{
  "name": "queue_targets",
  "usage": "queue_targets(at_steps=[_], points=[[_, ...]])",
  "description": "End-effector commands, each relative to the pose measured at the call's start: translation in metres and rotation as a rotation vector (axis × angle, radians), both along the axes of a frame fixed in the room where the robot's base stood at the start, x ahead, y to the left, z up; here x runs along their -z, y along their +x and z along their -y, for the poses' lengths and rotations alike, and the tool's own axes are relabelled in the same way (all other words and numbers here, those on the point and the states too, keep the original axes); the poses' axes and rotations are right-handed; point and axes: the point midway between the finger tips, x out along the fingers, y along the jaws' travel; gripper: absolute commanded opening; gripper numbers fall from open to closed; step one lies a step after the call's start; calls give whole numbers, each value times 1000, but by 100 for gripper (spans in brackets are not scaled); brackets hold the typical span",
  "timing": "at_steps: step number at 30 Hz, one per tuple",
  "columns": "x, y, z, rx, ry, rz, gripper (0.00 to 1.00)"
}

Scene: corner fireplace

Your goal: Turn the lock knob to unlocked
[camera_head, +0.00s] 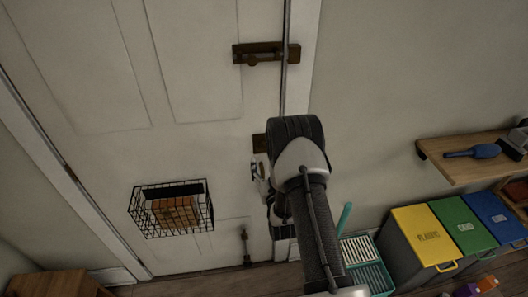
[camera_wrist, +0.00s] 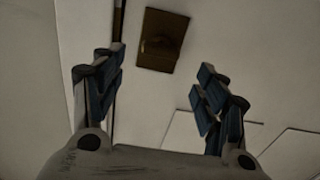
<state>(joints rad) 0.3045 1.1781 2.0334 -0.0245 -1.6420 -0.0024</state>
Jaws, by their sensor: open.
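The lock knob (camera_wrist: 161,41) is a dark brown piece on a square plate on the white door, seen in the wrist view just beyond and between my fingertips. Its exact turn is too dim to read. In the head view only part of its brown plate (camera_head: 259,143) shows, at the left edge of my arm. My gripper (camera_wrist: 157,72) is open with nothing between its blue-padded fingers, and appears apart from the knob. In the head view my wrist hides most of the gripper.
A brown slide bolt (camera_head: 265,53) sits higher on the door (camera_head: 190,60). A wire basket (camera_head: 145,212) with a brick-coloured block hangs at lower left. A lower bolt (camera_head: 245,247) is near the floor. Bins (camera_head: 420,235) and a wooden shelf (camera_head: 465,165) stand at right.

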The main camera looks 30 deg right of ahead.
Motion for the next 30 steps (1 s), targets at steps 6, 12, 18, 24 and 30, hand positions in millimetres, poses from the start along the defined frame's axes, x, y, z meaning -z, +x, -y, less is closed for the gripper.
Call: queue_targets(at_steps=[6, 12, 18, 24, 30], points=[[0, 41, 12, 0, 0, 1, 67], [0, 62, 18, 0, 0, 0, 67], [0, 68, 19, 0, 1, -2, 67], [0, 67, 19, 0, 1, -2, 65], [0, 67, 19, 0, 1, -2, 51]])
